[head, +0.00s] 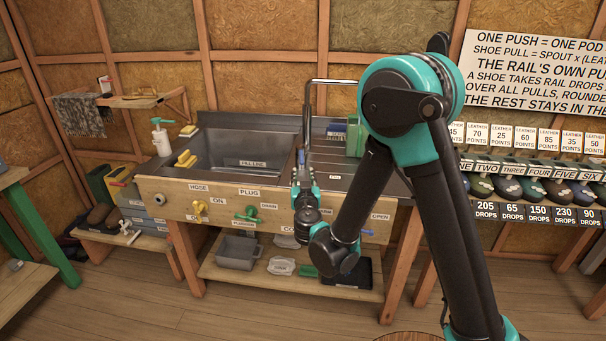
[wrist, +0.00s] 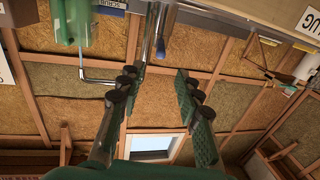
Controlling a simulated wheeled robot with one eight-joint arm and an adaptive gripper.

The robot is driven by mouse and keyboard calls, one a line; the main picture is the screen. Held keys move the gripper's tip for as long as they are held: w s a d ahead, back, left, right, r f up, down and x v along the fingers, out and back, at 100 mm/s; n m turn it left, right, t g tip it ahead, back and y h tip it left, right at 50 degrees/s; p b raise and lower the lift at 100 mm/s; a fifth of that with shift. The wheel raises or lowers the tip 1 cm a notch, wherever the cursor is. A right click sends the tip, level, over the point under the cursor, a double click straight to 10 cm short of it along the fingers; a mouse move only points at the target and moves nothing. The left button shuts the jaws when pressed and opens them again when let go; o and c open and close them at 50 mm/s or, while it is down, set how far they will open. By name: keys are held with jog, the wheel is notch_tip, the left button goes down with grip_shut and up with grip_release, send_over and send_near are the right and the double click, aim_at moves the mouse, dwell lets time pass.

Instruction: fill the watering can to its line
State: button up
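A tall bent metal tap pipe (head: 308,95) rises right of the basin. A yellow handle (head: 200,207) near the "on" label and a green handle (head: 247,214) are on the bench front. My gripper (head: 303,178) is over the bench's front edge, right of the basin. In the wrist view its two fingers (wrist: 157,78) are apart, with nothing held between them.
A green item (wrist: 70,20) shows close at the wrist view's upper left. A grey bin (head: 238,250) sits on the lower shelf. A white pump bottle (head: 161,138) stands left of the sink.

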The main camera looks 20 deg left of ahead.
aim_at(301, 155)
jog(key=shift+c, duration=0.2)
